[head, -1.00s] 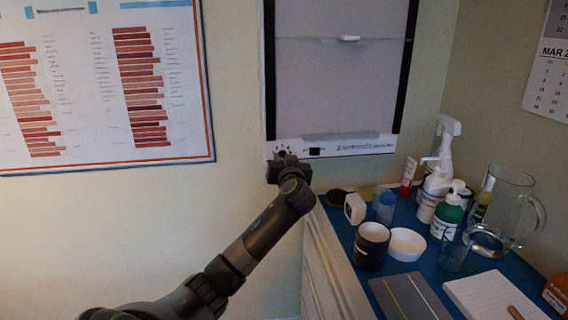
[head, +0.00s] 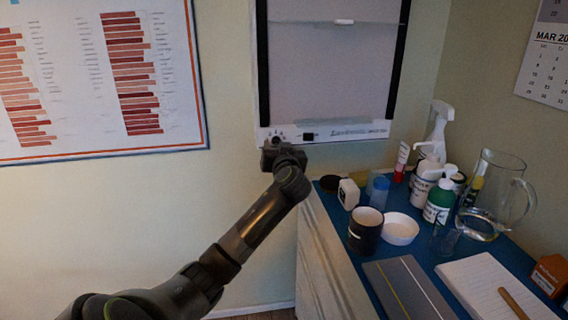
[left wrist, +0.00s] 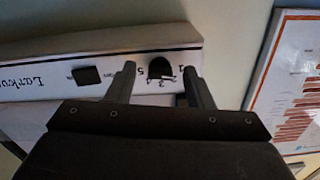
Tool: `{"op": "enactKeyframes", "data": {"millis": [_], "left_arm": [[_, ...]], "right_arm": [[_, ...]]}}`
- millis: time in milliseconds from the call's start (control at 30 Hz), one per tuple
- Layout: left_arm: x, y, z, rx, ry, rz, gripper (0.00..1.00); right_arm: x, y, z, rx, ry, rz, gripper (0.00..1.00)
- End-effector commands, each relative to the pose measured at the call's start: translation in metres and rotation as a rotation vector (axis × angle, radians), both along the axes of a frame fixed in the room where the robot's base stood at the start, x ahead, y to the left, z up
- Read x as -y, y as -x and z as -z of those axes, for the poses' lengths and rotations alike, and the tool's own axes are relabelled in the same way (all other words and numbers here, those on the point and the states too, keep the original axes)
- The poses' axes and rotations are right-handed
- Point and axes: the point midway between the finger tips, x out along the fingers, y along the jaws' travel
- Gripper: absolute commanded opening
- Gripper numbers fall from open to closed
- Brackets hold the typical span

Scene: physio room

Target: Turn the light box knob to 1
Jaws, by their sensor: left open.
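The light box (head: 328,75) hangs on the wall, with a white control strip along its bottom edge. Its dark knob (head: 279,138) is at the left end of the strip and partly hidden by my gripper. In the left wrist view the knob (left wrist: 160,68) shows with the printed digits 5, 3 and 1 around it; its exact pointer setting is too small to tell. My left gripper (head: 273,147) is open at the strip. In the left wrist view its two fingers (left wrist: 161,80) stand on either side of the knob, apart from it. My right gripper is not in view.
A black switch (head: 308,136) sits right of the knob. A framed chart (head: 100,80) hangs to the left. Below right, a blue table (head: 400,262) holds a dark mug (head: 366,232), white bowl (head: 400,229), bottles and a glass jug (head: 494,200).

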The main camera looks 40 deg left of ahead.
Motion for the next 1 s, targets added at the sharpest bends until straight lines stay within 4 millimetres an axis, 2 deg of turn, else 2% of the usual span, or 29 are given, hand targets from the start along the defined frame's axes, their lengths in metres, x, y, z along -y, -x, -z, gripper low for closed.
{"op": "enactKeyframes", "data": {"millis": [267, 600, 800, 1000], "left_arm": [[0.039, 0.03, 0.001, 0.002, 0.004, 0.004, 0.47], [0.097, 0.076, 0.002, 0.003, 0.008, 0.004, 0.47], [0.119, 0.095, 0.001, 0.0, 0.006, 0.002, 0.47], [0.128, 0.103, 0.001, 0.0, 0.004, 0.0, 0.47]], "right_arm": [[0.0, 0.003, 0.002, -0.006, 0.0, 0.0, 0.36], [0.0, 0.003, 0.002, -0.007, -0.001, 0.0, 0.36], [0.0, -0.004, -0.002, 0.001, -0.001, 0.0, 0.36], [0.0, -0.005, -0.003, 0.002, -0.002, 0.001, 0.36]]}}
